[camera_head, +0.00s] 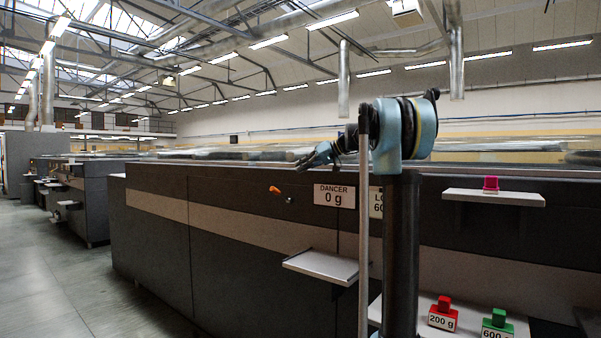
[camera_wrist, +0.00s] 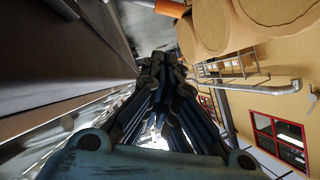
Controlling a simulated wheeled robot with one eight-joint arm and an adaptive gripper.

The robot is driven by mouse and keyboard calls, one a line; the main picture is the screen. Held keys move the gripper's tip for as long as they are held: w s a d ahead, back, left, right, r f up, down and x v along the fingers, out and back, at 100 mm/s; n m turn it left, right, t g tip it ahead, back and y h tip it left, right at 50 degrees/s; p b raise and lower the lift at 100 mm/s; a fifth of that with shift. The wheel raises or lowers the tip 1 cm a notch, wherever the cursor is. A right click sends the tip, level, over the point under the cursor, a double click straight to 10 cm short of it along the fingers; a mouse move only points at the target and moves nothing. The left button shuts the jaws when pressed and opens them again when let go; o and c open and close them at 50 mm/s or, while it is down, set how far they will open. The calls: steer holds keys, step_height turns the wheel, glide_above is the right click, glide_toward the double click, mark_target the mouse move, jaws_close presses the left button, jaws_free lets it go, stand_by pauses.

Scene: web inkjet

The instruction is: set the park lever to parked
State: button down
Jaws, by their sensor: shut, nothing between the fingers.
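The park lever appears to be the short lever with an orange grip (camera_head: 275,190) on the dark upper band of the machine front, left of the DANCER sign. Its grip points up and to the left from a small grey pivot. My gripper (camera_head: 300,165) is up and to the right of the lever in the head view, apart from it in the picture. In the wrist view my gripper (camera_wrist: 162,62) has its dark fingers together with nothing between them. An orange piece (camera_wrist: 172,8) shows at the top edge there; I cannot tell if it is the lever.
A DANCER 0 g sign (camera_head: 335,195) hangs above a small empty shelf (camera_head: 322,266). Red (camera_head: 443,315) and green (camera_head: 498,324) weights sit lower right. Floor (camera_head: 60,280) at left is clear.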

glide_above(281, 195)
steer(key=d, duration=0.2)
step_height(281, 195, down, 3)
steer(key=shift+s+a+f, duration=0.2)
steer(key=shift+s+f, duration=0.05)
steer(key=shift+f, duration=0.35)
steer(key=shift+s+a+f, duration=0.25)
steer(key=shift+f, duration=0.3)
steer(key=shift+s+a+f, duration=0.2)
steer(key=shift+s+f, duration=0.05)
steer(key=shift+f, duration=0.35)
steer(key=shift+s, duration=0.1)
steer(key=shift+s+a+f+n, duration=0.15)
steer(key=shift+a+f+n, duration=0.05)
steer(key=shift+n, duration=0.1)
